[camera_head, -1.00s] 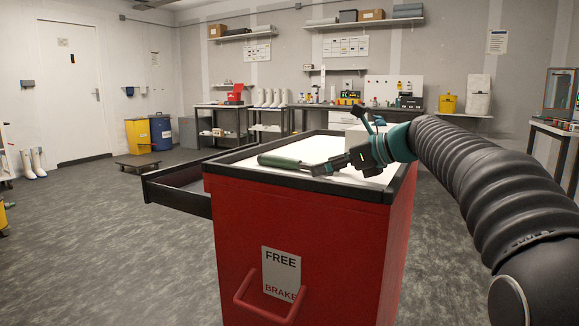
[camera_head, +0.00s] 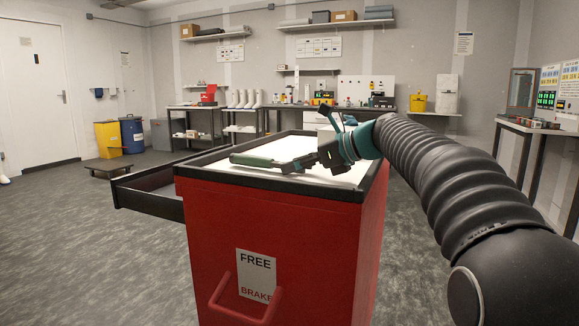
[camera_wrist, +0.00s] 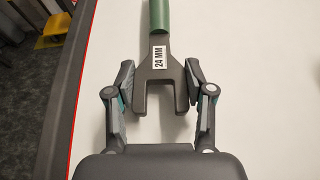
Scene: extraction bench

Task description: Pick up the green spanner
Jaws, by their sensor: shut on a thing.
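The green spanner (camera_head: 252,160) has a green handle and a dark grey open-ended head; its label in the wrist view (camera_wrist: 169,15) reads 24 MM. In the head view its handle points left over the white top of the red cart (camera_head: 310,235). My gripper (camera_head: 303,163) is at the spanner's head end. In the wrist view my gripper's fingers (camera_wrist: 159,74) are shut on both sides of the head, with the open jaw towards my palm. I cannot tell whether the spanner is clear of the cart top.
The cart has a black rim and an open drawer (camera_head: 150,190) on its left side. A pale box stands at the cart's back. Benches line the back wall, and another table (camera_head: 530,125) stands at the right.

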